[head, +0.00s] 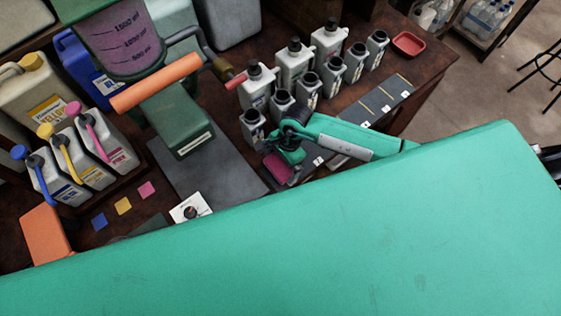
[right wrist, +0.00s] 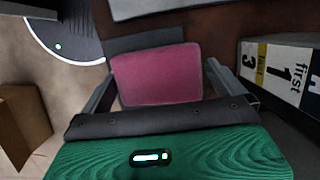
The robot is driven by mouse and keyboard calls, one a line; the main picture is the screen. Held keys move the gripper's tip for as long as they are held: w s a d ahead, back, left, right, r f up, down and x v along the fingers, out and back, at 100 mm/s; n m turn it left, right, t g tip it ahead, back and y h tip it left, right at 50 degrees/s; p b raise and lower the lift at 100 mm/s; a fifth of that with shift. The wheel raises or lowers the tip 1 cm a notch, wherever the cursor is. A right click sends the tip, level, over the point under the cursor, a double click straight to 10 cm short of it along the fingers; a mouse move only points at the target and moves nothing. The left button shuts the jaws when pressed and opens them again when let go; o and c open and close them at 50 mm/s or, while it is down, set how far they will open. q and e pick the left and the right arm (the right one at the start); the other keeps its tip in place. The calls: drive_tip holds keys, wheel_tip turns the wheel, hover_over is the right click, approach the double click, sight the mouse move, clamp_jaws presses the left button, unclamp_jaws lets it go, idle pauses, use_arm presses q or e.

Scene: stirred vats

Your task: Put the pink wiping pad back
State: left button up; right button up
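A pink wiping pad (head: 278,168) is at the fingertips of my right gripper (head: 284,164), near the front edge of the dark table. In the right wrist view the pad (right wrist: 157,75) fills the space between the two fingers of the right gripper (right wrist: 158,85), one along each side, and the gripper looks shut on it. Whether the pad touches the table is unclear. A small pink square (head: 147,190) lies on the table at left, beside a yellow square (head: 123,205) and a blue square (head: 99,221). My left gripper is not in view.
Several grey bottles (head: 295,65) stand just behind my right gripper. A stirred vat (head: 125,40) with an orange bar (head: 155,82) is at left. Handled jugs (head: 105,140), a white dial box (head: 190,208) and a red tray (head: 408,43) also occupy the table. My teal body part hides the foreground.

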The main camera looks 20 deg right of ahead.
drive_tip(key=shift+r, duration=0.1)
drive_tip(key=shift+r, duration=0.2)
drive_tip(key=b+v, duration=0.2)
drive_tip(key=v, duration=0.9)
drive_tip(key=shift+r, duration=0.35)
drive_tip(key=shift+d, duration=0.15)
